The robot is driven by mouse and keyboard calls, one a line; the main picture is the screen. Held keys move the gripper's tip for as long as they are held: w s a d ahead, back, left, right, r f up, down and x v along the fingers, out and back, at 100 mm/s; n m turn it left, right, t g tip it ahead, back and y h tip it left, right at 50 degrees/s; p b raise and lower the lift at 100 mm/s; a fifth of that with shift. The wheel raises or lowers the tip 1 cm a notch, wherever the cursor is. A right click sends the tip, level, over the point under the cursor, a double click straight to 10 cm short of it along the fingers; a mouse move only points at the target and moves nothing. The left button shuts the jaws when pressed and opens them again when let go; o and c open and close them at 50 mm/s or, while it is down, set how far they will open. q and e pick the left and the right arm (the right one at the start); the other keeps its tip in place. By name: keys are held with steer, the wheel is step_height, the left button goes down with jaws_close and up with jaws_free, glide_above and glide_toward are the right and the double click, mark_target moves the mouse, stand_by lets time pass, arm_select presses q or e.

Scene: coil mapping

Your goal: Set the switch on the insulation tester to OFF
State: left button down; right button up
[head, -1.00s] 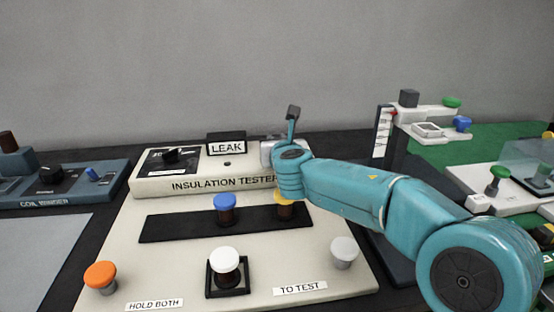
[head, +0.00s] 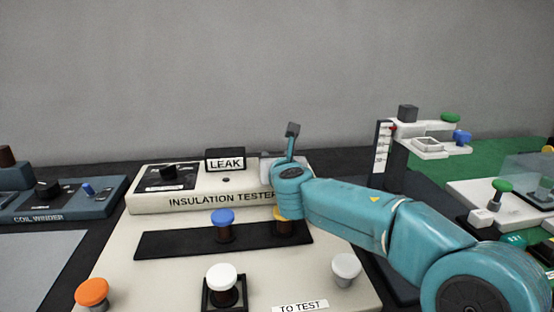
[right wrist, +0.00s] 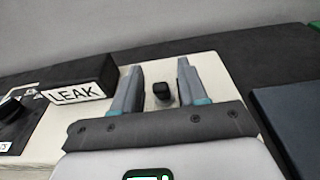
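The cream insulation tester (head: 140,206) stands in front of me, with a LEAK sign (head: 225,163) on its rear panel and a black rotary knob (head: 168,172) at the rear left. My right gripper (head: 267,172) is over the rear right of this panel, with its fingertips hidden in the head view. In the right wrist view, my right gripper (right wrist: 158,68) is open. A small black switch (right wrist: 161,92) shows between its fingers, with a gap on both sides. I cannot read any OFF mark there. My left gripper is not in view.
The coil winder (head: 70,200) is at left. A stand with a white arm (head: 440,147) is at right.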

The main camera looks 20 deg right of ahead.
steer(key=v, duration=1.5)
steer(key=shift+r+p, duration=0.15)
steer(key=shift+p, duration=0.25)
steer(key=shift+s+a, duration=0.15)
steer(key=shift+s, duration=0.55)
